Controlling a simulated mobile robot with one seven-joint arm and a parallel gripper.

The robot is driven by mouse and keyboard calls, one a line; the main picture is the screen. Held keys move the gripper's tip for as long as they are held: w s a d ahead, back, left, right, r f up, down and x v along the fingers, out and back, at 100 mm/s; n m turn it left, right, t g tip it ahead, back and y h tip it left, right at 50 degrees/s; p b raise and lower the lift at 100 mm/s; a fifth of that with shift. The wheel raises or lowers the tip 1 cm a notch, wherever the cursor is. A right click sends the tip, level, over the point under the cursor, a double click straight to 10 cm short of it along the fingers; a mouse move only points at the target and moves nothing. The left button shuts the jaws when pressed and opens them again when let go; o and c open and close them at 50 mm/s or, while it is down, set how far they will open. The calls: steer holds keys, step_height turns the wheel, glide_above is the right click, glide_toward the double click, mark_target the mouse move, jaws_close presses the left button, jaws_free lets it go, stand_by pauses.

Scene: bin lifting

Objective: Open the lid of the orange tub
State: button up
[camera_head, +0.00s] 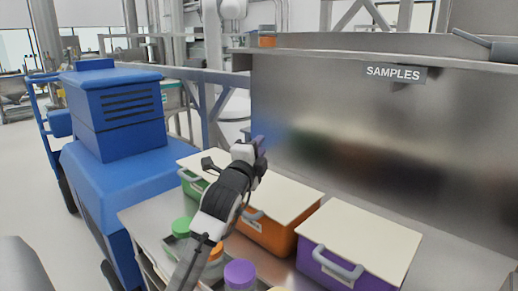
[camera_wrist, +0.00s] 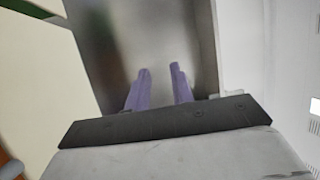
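The orange tub (camera_head: 282,240) stands on a metal bench in the middle of a row of three tubs, with its cream lid (camera_head: 285,197) lying flat and closed. A grey handle (camera_head: 252,215) is on its front, partly hidden by my arm. My gripper (camera_head: 262,143) is raised over the back of the row, near the edge between the green and orange tubs, and appears apart from the lids. In the wrist view its two purple fingers (camera_wrist: 160,72) are spread with nothing between them. An orange sliver shows at the lower left there; I cannot tell what it is.
A green tub (camera_head: 194,187) is on the left and a purple tub (camera_head: 345,269) on the right, both lidded. Several jars, including a purple-capped one (camera_head: 240,273), stand in front. A metal back panel (camera_head: 450,140) rises behind. A blue cart (camera_head: 115,175) is at left.

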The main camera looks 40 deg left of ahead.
steer(key=b+v, duration=0.4)
steer(key=v, duration=0.9)
steer(key=shift+s+b, duration=0.2)
steer(key=shift+b, duration=0.15)
steer(key=shift+c, duration=0.4)
